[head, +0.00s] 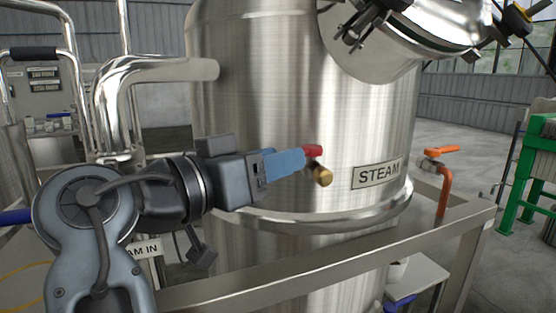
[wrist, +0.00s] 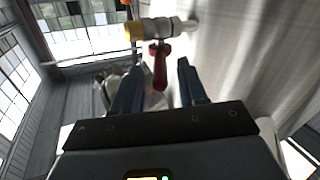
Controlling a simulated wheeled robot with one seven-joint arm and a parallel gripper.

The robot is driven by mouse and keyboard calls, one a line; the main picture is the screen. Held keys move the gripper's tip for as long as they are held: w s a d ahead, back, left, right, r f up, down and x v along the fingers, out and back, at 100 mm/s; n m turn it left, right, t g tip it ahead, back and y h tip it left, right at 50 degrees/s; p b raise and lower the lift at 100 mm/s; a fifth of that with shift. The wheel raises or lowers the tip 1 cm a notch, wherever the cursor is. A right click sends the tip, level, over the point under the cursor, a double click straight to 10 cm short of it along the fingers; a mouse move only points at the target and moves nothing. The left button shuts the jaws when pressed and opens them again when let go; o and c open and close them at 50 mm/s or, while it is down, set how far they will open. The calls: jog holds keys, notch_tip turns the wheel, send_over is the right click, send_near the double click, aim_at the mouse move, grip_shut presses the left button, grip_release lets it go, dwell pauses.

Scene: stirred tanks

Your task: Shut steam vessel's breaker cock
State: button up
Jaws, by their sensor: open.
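The steam vessel (head: 270,110) is a tall shiny steel tank with a STEAM plate (head: 377,174) on its wall. A small cock with a red lever (head: 313,151) and a brass end (head: 322,177) sticks out of that wall, left of the plate. My gripper (head: 300,160) reaches it from the left, its blue fingers open. In the wrist view, the red lever (wrist: 160,68) points towards my gripper (wrist: 160,74), crosswise to the cock's body (wrist: 158,29). The lever's tip shows between the fingertips, with gaps on both sides. Its depth between them is hard to tell.
A steel frame rail (head: 330,262) runs below and in front of the vessel. An orange-handled valve (head: 440,152) on an orange pipe stands to the right. Bent steel pipes (head: 120,90) rise at the left. A green frame (head: 530,170) stands far right.

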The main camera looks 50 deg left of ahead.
jog(key=s, duration=0.6)
jog(key=shift+s+d+b, duration=0.25)
jog(key=shift+s+b, duration=0.1)
jog(key=shift+s, duration=0.05)
